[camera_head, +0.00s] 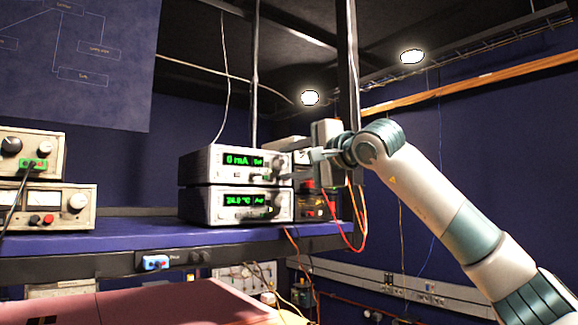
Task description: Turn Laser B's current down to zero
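A stack of two pale instruments stands on the blue shelf. The upper unit (212,166) has a green display (240,160) reading "0 mA". The lower unit (206,205) has a green display that appears to read about 24 °C. No label naming Laser B is legible. My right gripper (285,172) reaches in from the right, its fingers pointing left at the right part of the upper unit's front. The fingers overlap the dark knob area there, so I cannot tell whether they touch or grip a knob. My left gripper is not in view.
The blue shelf (120,234) has a dark front edge. More instruments (50,205) with knobs stand at its left. A dark vertical post (347,60) rises by my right gripper. Red and orange cables (345,238) hang below it. The shelf's middle is clear.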

